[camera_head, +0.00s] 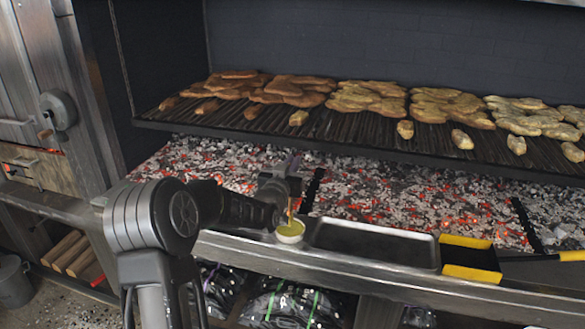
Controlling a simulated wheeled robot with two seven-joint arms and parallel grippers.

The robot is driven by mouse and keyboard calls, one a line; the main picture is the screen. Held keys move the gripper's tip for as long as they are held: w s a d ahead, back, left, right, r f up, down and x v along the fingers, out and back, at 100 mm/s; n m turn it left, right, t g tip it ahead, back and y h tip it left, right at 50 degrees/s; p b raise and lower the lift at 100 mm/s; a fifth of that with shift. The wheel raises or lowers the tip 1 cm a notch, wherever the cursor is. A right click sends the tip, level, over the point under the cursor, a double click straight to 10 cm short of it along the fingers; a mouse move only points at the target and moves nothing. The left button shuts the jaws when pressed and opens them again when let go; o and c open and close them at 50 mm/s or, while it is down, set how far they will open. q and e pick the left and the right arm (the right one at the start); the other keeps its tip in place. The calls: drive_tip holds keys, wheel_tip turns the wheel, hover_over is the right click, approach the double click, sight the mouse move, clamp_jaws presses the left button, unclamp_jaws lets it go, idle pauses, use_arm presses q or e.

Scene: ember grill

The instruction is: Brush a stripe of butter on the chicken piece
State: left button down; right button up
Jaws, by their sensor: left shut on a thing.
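Several chicken pieces lie on the dark grill rack (335,128), browner on the left (288,88) and paler toward the right (440,103). Small single pieces lie along the front, such as one chicken piece (405,129). Which piece the task means, I cannot tell. A small pale bowl (290,236) with yellow-green butter (291,227) stands on the front ledge. My left gripper (288,190) is above the bowl, shut on a thin orange-brown brush (290,211) that points down to the butter. Its bristles are hard to make out. My right gripper is not in view.
Glowing coals (380,195) lie below the rack, behind the ledge. An empty metal tray (372,243) is right of the bowl. A yellow-and-black shovel (471,272) lies farther right. A bucket (15,281) stands at lower left. Bags (295,304) are under the ledge.

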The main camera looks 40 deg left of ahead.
use_arm(q)
wheel_tip(320, 180, up, 5)
drive_tip(key=shift+f+p, duration=0.1)
drive_tip(key=shift+p, duration=0.35)
idle(0.8)
